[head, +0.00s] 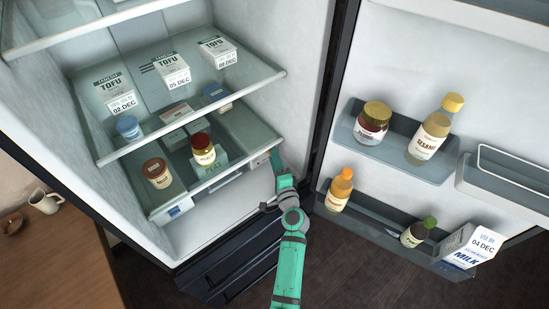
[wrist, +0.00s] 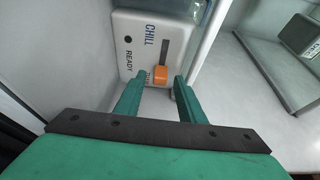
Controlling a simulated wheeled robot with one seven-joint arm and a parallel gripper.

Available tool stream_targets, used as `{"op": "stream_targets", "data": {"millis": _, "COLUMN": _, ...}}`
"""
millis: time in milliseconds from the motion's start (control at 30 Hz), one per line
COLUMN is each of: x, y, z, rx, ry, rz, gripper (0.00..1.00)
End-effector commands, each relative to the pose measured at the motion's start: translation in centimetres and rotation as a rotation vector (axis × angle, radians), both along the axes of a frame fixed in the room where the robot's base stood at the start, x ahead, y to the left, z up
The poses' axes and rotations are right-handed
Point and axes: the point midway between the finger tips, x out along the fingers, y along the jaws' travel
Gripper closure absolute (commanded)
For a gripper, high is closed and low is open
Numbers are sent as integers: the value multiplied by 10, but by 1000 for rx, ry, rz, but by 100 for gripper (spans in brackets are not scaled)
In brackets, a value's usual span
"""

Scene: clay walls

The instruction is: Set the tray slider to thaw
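In the wrist view, a white slider panel (wrist: 150,45) carries the words CHILL and READY, a dark dot and a dark slot. The orange slider knob (wrist: 161,74) sits at the slot's lower end, away from CHILL, beside a third label too covered to read fully. My gripper (wrist: 159,78) is open, its two green fingers apart with the knob showing between their tips. I cannot tell whether they touch it. In the head view, my gripper (head: 275,160) is at the right front corner of the fridge tray (head: 222,181); the knob cannot be made out there.
The open fridge door (head: 395,70) on the right holds bottles and a milk carton (head: 472,246). A wooden counter (head: 60,262) is at the left.

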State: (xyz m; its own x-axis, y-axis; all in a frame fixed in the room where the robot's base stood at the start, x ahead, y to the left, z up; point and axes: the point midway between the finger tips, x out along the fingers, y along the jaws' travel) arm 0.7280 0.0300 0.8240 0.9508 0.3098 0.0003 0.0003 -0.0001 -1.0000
Motion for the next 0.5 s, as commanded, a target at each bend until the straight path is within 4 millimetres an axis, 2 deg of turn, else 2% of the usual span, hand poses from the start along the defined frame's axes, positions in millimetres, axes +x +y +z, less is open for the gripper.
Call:
{"op": "stream_targets", "data": {"millis": 167, "x": -14, "y": -5, "z": -1, "rx": 1, "ry": 1, "rz": -2, "gripper": 64}}
{"op": "stream_targets", "data": {"millis": 500, "x": -73, "y": -25, "z": -1, "rx": 2, "ry": 2, "rz": -4, "gripper": 64}}
